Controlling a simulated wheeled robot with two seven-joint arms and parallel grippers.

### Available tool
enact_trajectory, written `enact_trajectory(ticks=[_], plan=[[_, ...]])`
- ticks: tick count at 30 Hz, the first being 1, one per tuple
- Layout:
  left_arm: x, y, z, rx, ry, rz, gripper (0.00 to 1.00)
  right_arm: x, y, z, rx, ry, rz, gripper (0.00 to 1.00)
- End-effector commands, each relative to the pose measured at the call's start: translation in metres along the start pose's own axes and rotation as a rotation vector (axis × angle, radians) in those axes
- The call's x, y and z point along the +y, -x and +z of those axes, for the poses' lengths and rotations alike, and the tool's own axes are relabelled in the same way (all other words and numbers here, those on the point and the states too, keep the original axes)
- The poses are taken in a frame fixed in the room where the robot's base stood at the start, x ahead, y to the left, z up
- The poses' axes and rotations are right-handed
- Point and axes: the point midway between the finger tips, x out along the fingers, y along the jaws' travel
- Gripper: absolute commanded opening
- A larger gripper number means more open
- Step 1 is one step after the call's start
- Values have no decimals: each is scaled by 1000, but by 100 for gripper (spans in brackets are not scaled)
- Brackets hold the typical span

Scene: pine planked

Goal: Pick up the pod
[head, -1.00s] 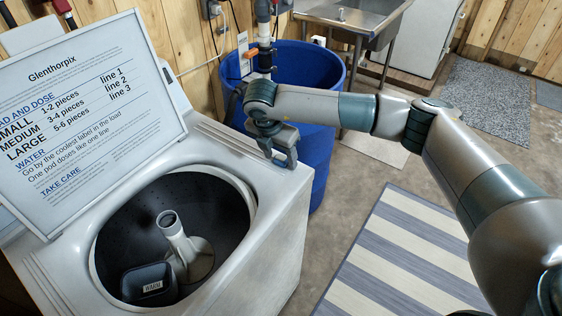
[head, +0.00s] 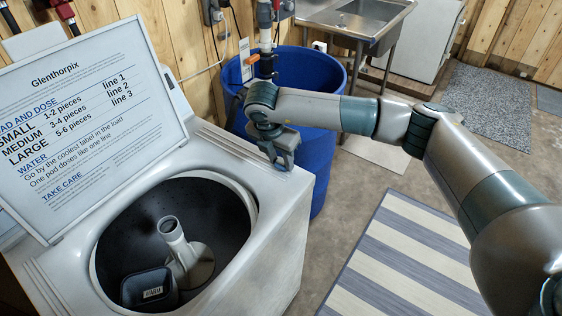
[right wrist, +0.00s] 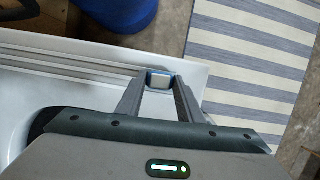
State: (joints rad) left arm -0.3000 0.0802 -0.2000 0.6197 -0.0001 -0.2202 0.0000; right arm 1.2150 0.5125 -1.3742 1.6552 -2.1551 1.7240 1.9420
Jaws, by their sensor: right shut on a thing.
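My right gripper (head: 281,163) is over the far right corner of the white washer top. In the right wrist view its two fingers (right wrist: 160,82) are shut on a small pod (right wrist: 160,78), pale with a blue rim, held at the fingertips. In the head view the fingers mostly hide the pod, and I cannot tell whether it touches the washer top. My left gripper is not in view.
The washer (head: 265,215) stands open. A dark labelled piece (head: 149,288) lies in its drum beside the pale agitator (head: 186,250). A blue barrel (head: 318,150) is beyond the gripper; a striped rug (head: 415,255) lies right.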

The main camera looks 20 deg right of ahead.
Motion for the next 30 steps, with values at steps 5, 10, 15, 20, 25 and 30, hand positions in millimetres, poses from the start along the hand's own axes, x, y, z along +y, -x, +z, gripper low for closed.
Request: enact_trajectory(ticks=[5, 10, 15, 20, 25, 30], plan=[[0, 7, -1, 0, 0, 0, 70, 1, 25, 9, -2, -1, 3, 12], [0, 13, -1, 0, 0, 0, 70, -21, 42, 22, -2, -2, 0, 12], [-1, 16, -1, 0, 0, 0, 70, -53, 58, 38, -3, -3, 0, 12], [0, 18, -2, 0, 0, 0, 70, -80, 71, 50, -2, -3, 0, 12], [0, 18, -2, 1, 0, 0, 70, -100, 81, 60, -2, -2, -1, 12], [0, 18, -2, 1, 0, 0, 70, -110, 85, 64, -2, 0, -1, 12]])
